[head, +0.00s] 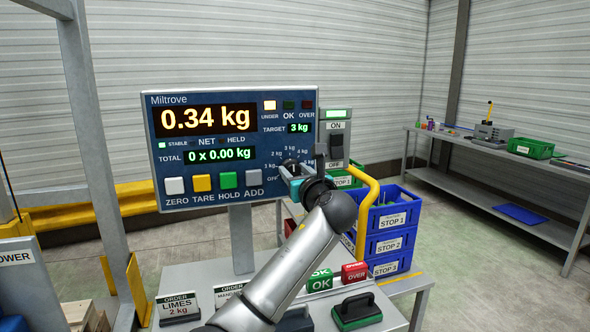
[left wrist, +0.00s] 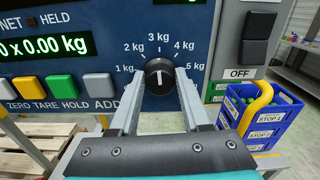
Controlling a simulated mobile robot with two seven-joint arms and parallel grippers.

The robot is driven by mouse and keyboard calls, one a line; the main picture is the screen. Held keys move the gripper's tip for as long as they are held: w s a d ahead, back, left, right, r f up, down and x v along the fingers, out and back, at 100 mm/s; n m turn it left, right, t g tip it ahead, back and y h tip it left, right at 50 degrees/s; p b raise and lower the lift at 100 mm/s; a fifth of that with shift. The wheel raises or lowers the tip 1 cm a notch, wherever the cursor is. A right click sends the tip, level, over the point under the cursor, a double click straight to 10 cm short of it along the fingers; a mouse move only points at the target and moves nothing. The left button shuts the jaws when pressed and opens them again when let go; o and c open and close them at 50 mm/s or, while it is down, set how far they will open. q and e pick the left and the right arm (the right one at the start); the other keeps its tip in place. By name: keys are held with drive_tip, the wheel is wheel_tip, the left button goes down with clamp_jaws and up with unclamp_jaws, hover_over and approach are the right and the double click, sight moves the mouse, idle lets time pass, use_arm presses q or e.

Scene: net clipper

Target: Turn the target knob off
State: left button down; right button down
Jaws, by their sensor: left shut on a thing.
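The target knob (left wrist: 160,76) is a round black dial with a white mark, on the blue scale panel (head: 232,102). Its mark stands upright, in line with the 3 kg label; labels run from 1 kg to 5 kg around it. In the head view, an OFF label sits at the dial's lower left; my finger covers that spot in the wrist view. The target display (head: 299,128) reads 3 kg. My left gripper (left wrist: 160,88) is shut on the knob, with one finger on each side. It also shows in the head view (head: 293,172). My right gripper is not in view.
An ON/OFF rocker switch (head: 336,146) is just right of the dial. Zero, tare, hold and add buttons (head: 202,182) line the panel's lower edge. Blue stop crates (head: 390,219) with a yellow rail stand at right. OK and OVER blocks (head: 320,282) lie on the table below.

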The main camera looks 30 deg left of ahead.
use_arm(q)
drive_tip(key=shift+a+r+n+p, duration=0.1)
drive_tip(key=shift+r+n+p, duration=0.15)
drive_tip(key=shift+n+p, duration=0.7)
drive_tip(key=n+p, duration=0.1)
drive_tip(key=n, duration=0.2)
drive_tip(key=shift+s, duration=0.1)
drive_tip(key=n+p, duration=0.1)
drive_tip(key=n, duration=0.1)
drive_tip(key=shift+f+n, duration=0.1)
drive_tip(key=shift+n, duration=0.25)
drive_tip(key=n, duration=0.2)
drive_tip(key=shift+a+n, duration=0.1)
drive_tip(key=shift+n, duration=0.3)
drive_tip(key=n, duration=0.2)
drive_tip(key=shift+f+n, duration=0.1)
drive_tip(key=shift+n, duration=0.2)
drive_tip(key=n+b, duration=0.1)
drive_tip(key=n, duration=0.2)
drive_tip(key=shift+f+n+b, duration=0.1)
drive_tip(key=shift+n+b, duration=0.2)
drive_tip(key=shift+b, duration=0.05)
drive_tip(key=n+b, duration=0.2)
drive_tip(key=n, duration=0.2)
drive_tip(key=shift+s, duration=0.1)
drive_tip(key=shift+n+b, duration=0.65)
drive_tip(key=shift+n, duration=0.65)
